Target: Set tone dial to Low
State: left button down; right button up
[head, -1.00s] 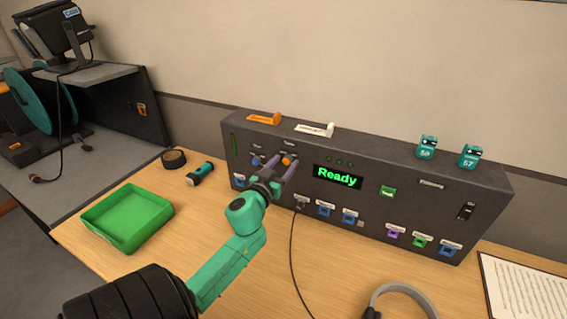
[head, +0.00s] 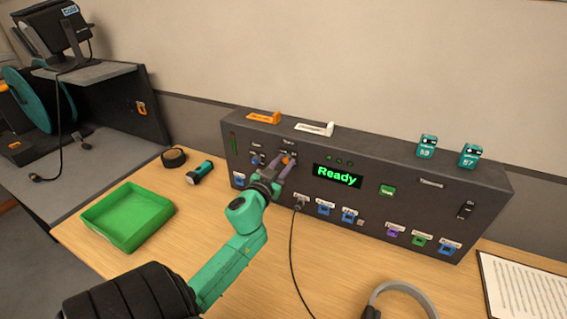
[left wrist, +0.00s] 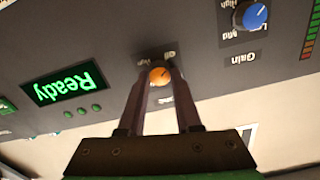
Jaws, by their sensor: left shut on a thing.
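The tone dial (head: 287,160) is a small orange knob on the upper left part of the dark console front. In the left wrist view, which shows the panel upside down, the orange dial (left wrist: 160,76) sits between my fingertips. My left gripper (head: 283,164) is shut on it, with a finger on each side. It also shows in the left wrist view (left wrist: 159,80). The fingers partly hide the markings around the dial, and I cannot tell its setting for sure. My right gripper is not in view.
The blue gain knob (left wrist: 252,15) is beside the tone dial. The console (head: 400,195) has a green "Ready" display (head: 338,176) and several coloured sockets below. A cable (head: 292,255) hangs from its front. A green tray (head: 128,217) and a flashlight (head: 200,173) lie left.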

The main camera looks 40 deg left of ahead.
pick_arm(q)
jog(key=m, duration=0.8)
jog(key=shift+d, duration=0.1)
jog(key=m, duration=0.3)
jog(key=shift+f+m, duration=0.15)
jog(key=shift+m, duration=2.05)
jog(key=shift+f, duration=0.1)
jog(key=c, duration=0.6)
grip_release()
